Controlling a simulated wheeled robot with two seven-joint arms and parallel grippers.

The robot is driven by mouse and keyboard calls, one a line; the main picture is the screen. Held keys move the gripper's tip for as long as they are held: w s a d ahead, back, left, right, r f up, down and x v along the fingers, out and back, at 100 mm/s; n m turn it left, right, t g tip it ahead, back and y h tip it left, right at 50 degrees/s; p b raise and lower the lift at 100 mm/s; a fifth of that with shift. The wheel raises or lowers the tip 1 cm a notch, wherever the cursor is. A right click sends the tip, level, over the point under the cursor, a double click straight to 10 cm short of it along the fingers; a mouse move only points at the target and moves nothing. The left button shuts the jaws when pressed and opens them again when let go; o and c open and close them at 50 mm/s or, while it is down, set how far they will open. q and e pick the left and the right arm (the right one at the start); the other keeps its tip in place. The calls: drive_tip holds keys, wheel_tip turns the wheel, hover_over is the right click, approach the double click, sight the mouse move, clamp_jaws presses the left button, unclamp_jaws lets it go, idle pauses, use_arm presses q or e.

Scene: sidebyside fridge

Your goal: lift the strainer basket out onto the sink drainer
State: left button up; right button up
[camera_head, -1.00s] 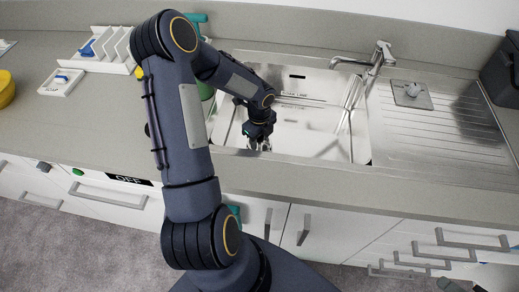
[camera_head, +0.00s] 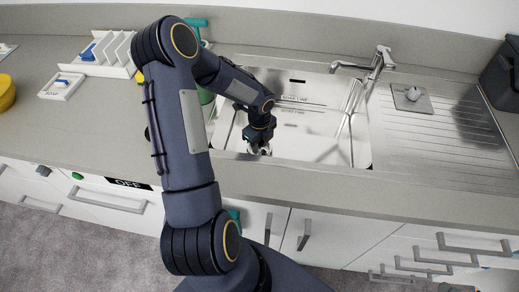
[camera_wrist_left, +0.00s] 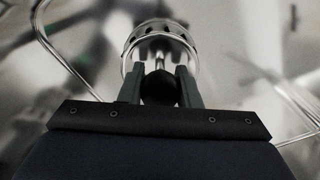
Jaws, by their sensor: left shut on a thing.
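The strainer basket (camera_wrist_left: 160,40) is a round metal cup with dark holes in its rim and a central stem. It shows in the left wrist view just beyond my left gripper (camera_wrist_left: 160,82). The fingers are shut on the dark knob of its stem. In the head view my left gripper (camera_head: 259,148) is low inside the sink basin (camera_head: 300,125), near its front wall. There the basket is mostly hidden by the gripper. The ribbed metal sink drainer (camera_head: 440,120) lies to the right of the basin. My right gripper is not in view.
A tap (camera_head: 372,60) stands behind the basin's right end. A wire rack (camera_head: 347,110) leans inside the basin on the right. A plate with a small grey knob (camera_head: 413,95) sits at the drainer's back left. Most of the drainer is clear.

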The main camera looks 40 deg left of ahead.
use_arm(q)
drive_tip(key=shift+r+p, duration=0.85)
drive_tip(key=shift+r, duration=0.15)
drive_tip(key=shift+r, duration=0.1)
drive_tip(key=shift+r+p, duration=1.6)
drive_tip(key=shift+r, duration=0.35)
drive_tip(key=shift+r, duration=0.1)
